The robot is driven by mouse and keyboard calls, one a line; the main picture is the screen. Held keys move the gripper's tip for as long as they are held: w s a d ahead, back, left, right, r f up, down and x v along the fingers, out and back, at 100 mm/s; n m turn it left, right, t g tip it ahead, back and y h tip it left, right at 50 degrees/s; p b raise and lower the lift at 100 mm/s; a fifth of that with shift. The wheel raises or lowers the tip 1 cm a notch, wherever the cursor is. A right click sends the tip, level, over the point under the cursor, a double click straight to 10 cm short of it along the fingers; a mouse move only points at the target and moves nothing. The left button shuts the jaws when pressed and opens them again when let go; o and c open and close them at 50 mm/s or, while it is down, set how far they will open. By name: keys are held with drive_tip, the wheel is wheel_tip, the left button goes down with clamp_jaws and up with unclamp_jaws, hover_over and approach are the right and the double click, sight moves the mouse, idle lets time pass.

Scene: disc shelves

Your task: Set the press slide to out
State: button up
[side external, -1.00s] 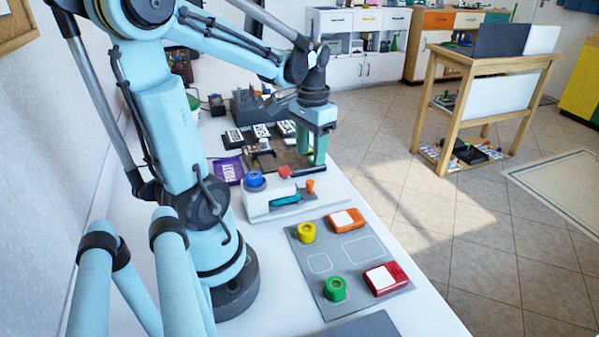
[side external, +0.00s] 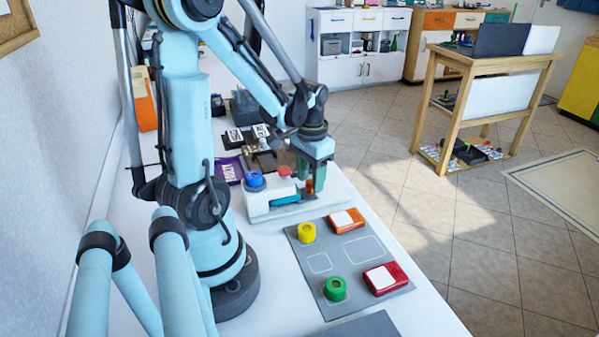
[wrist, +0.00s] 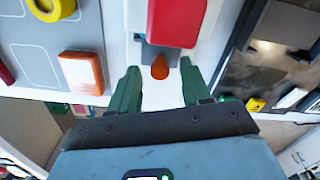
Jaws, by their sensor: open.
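The press (side external: 280,212) is a white body on the table with a blue ring (side external: 255,179) on top, a red part (side external: 285,171) and a teal slide bar (side external: 288,201) along its side. The slide's orange knob (side external: 309,186) is at the right end, partly behind my fingers. My gripper (side external: 311,181) is open, pointing down over that end. In the wrist view, my gripper (wrist: 157,78) has its two green fingers apart, with the orange knob (wrist: 160,68) between them and clear of both. The red part (wrist: 178,22) sits just beyond the knob.
A grey mat (side external: 345,285) in front of the press carries yellow and green rings and orange and red boxes. A purple box (side external: 229,170) and a dark board with cards lie behind the press. The table's right edge is close to my gripper.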

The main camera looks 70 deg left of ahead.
drive_tip(key=shift+c, duration=0.3)
clamp_jaws()
drive_tip(key=w, duration=0.8)
drive_tip(key=shift+o, duration=0.3)
unclamp_jaws()
drive_tip(key=shift+r, duration=0.15)
wheel_tip(320, 180, up, 12)
